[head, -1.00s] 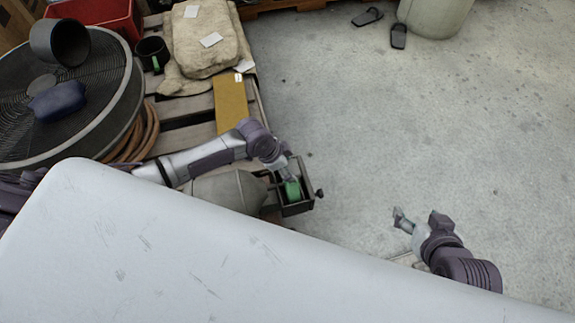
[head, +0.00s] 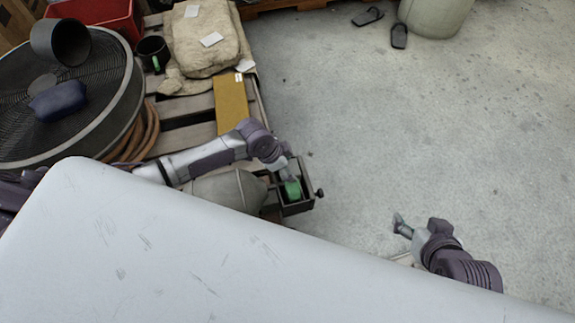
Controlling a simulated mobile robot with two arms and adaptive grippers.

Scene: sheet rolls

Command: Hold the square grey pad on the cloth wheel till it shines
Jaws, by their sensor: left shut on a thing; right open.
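A bench machine with a rounded grey body (head: 228,190) has a dark open box housing (head: 300,207) at its right end. A green wheel (head: 293,189), which looks like the cloth wheel, sits inside that housing. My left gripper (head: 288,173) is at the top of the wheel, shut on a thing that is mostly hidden. It is probably the square grey pad, but its face and shine cannot be made out. Whether it touches the wheel is too small to tell. My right gripper (head: 399,226) is open and apart, over the floor to the right.
The machine stands by a wooden pallet (head: 200,134) with a yellow board (head: 231,105), folded sacks (head: 205,50) and a dark mug (head: 152,52). A large round fan (head: 110,115) and red crate (head: 95,12) are at left. The concrete floor (head: 400,120) is mostly clear.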

